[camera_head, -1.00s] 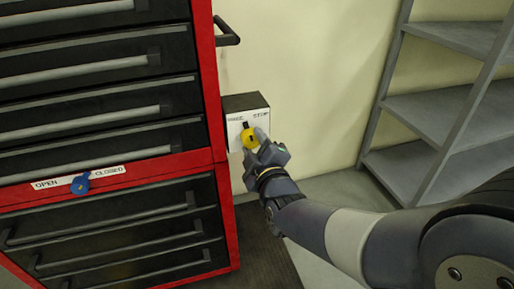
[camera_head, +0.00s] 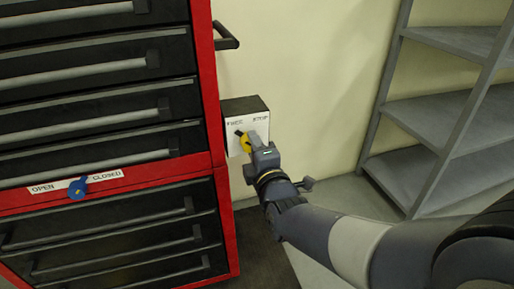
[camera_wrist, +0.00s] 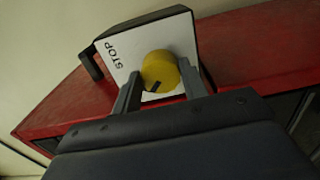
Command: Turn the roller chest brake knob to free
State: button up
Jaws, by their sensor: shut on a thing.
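The yellow brake knob (camera_head: 244,144) sits on the white face of a dark box (camera_head: 245,104) on the right side of the red roller chest (camera_head: 218,190). The face has FREE at its left and STOP at its right. The knob's dark pointer tilts up and left, toward FREE. My gripper (camera_wrist: 160,82) is shut on the knob (camera_wrist: 160,68), one finger on each side in the wrist view. In the head view my gripper (camera_head: 253,142) hides the knob's right part. In the wrist view STOP is readable and FREE is hidden.
A blue knob (camera_head: 77,188) sits by an OPEN/CLOSED label (camera_head: 75,182) on the chest front. A black handle (camera_head: 227,37) juts out above the box. Grey shelves (camera_head: 440,110) stand at the right. Bare wall lies between shelves and box.

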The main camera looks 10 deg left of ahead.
jog(key=shift+w+d+r, duration=0.15)
jog(key=shift+r, duration=0.1)
jog(key=o, duration=0.7)
jog(key=shift+o, duration=1.4)
jog(key=shift+f, duration=0.15)
jog(key=p+v, duration=0.2)
jog(key=v, duration=0.9)
